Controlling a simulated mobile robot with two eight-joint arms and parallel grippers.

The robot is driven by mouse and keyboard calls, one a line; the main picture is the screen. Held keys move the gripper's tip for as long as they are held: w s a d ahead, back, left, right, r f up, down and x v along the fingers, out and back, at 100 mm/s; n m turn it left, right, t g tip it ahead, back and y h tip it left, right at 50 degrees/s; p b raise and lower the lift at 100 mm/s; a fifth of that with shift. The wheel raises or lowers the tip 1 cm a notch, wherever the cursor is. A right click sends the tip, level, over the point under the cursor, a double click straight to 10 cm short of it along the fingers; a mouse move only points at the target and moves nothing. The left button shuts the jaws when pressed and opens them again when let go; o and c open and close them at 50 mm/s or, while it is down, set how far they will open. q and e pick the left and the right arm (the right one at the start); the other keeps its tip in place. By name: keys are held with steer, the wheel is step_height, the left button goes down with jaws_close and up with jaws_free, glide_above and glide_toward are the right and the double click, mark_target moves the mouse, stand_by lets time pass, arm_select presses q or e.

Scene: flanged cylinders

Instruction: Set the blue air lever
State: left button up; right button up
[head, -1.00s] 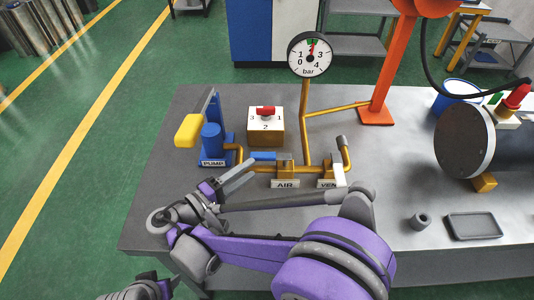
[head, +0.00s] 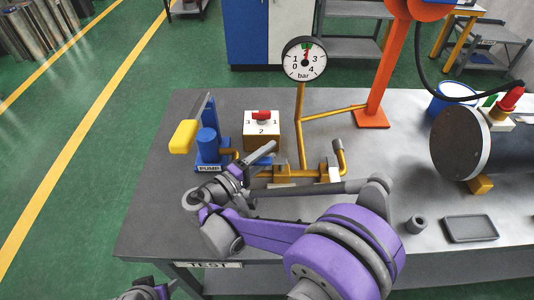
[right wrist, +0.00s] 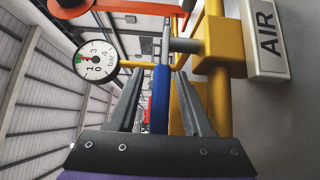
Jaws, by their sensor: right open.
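The blue air lever (right wrist: 160,98) shows in the right wrist view, between the two fingers of my right gripper (right wrist: 162,100). A gap shows on both sides of it. The brass air valve (right wrist: 218,42) and its AIR label (right wrist: 268,38) are at the upper right there.
The blue pump (head: 208,145) with a yellow handle (head: 184,136) is left of the gripper. A selector box with a red knob (head: 262,115) stands just behind. An orange stand (head: 385,80), a flanged cylinder (head: 462,143) and a tray (head: 470,228) are to the right.

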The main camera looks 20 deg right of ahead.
jaws_close()
stand_by(1.4)
